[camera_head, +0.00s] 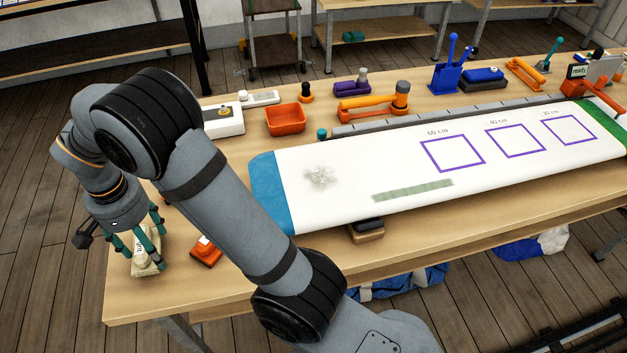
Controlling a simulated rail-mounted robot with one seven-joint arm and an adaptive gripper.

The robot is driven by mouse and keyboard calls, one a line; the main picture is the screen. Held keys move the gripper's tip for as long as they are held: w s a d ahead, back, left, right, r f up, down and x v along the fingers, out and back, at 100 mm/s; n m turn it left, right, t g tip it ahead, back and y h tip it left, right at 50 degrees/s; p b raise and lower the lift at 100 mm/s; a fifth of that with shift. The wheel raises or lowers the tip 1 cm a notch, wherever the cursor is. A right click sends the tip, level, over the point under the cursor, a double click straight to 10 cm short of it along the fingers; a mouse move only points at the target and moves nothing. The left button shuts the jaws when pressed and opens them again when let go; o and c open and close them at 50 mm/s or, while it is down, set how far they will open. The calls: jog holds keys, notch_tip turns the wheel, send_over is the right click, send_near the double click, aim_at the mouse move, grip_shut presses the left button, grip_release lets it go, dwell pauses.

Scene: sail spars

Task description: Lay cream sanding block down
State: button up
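The cream sanding block (146,266) is at the left end of the workbench, near its front left corner. My gripper (141,249) points down over it, with its teal fingers on both sides of the block's upper part, and looks shut on it. The fingers hide part of the block. I cannot tell whether its underside touches the bench top.
An orange block (207,250) lies just right of the gripper, partly behind my arm. A long white panel (330,205) with a blue end covers the bench's middle. An orange tray (287,119) and a white box (222,120) stand behind. Bare wood (150,300) shows in front.

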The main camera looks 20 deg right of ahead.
jog(key=shift+f+b, duration=0.7)
jog(key=shift+f, duration=0.15)
jog(key=o, duration=1.1)
jog(key=shift+o, duration=0.6)
notch_tip(320, 180, up, 12)
jog(key=shift+f, duration=0.15)
